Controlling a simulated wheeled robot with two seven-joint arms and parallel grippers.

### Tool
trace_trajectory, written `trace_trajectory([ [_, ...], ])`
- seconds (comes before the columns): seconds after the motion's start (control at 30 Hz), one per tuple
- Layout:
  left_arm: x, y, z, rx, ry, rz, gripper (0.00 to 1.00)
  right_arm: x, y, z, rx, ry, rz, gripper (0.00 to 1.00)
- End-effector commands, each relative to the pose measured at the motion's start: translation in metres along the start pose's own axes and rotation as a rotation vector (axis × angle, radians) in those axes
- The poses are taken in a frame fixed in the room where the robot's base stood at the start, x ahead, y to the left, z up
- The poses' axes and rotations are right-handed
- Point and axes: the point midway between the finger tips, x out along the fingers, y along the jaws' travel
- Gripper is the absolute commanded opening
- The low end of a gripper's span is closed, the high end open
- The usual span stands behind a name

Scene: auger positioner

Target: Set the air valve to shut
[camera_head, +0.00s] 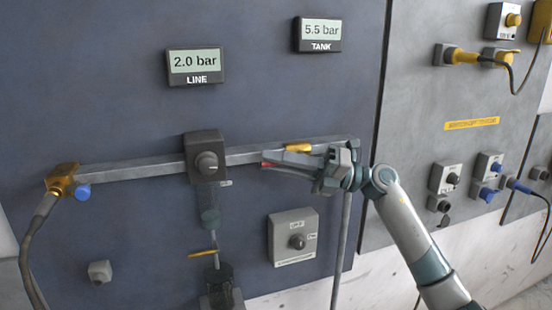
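A yellow lever (298,148), which looks like the air valve's handle, lies roughly along the grey pipe (130,172) on its right-hand stretch. Its body is partly hidden behind my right gripper. My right gripper (264,160) comes in from the right, with its fingers pointing left just below the lever. A small red patch shows at the fingertips; I cannot tell what it belongs to. The fingers are seen nearly edge-on, so their gap and any contact with the lever are unclear. The LINE display (195,66) reads 2.0 bar; the TANK display (320,34) reads 5.5 bar.
A dark regulator with a knob (207,163) sits mid-pipe, with a bowl (210,218) below. A brass fitting (62,180) with a blue knob (83,192) and hose is at left. A grey switch box (294,240) is below my gripper. Connectors fill the right panel.

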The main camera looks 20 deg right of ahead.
Motion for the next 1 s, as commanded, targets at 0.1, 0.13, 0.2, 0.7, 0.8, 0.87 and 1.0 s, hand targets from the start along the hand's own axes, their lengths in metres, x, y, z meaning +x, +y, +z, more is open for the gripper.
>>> trace_trajectory([
  [0.1, 0.000, 0.000, 0.001, 0.000, -0.001, 0.000, 0.00, 0.000, 0.000, 0.000, 0.000, 0.000, 0.000, 0.18],
  [0.13, 0.000, 0.000, 0.001, 0.000, -0.001, 0.000, 0.00, 0.000, 0.000, 0.000, 0.000, 0.000, 0.000, 0.18],
  [0.2, 0.000, 0.000, 0.001, 0.000, -0.002, 0.000, 0.00, 0.000, 0.000, 0.000, 0.000, 0.000, 0.000, 0.18],
  [0.7, 0.005, -0.001, 0.002, -0.002, -0.002, -0.001, 0.00, 0.000, -0.001, 0.000, 0.007, -0.013, 0.017, 0.00],
  [0.8, 0.010, 0.000, 0.002, -0.002, -0.002, -0.001, 0.00, 0.000, 0.000, 0.000, 0.016, -0.028, 0.040, 0.00],
  [0.87, 0.014, 0.000, 0.003, -0.002, -0.002, -0.001, 0.00, 0.000, 0.001, 0.001, 0.023, -0.041, 0.058, 0.00],
  [1.0, 0.027, 0.000, 0.004, -0.002, -0.002, -0.001, 0.00, 0.000, 0.004, 0.002, 0.047, -0.083, 0.117, 0.00],
])
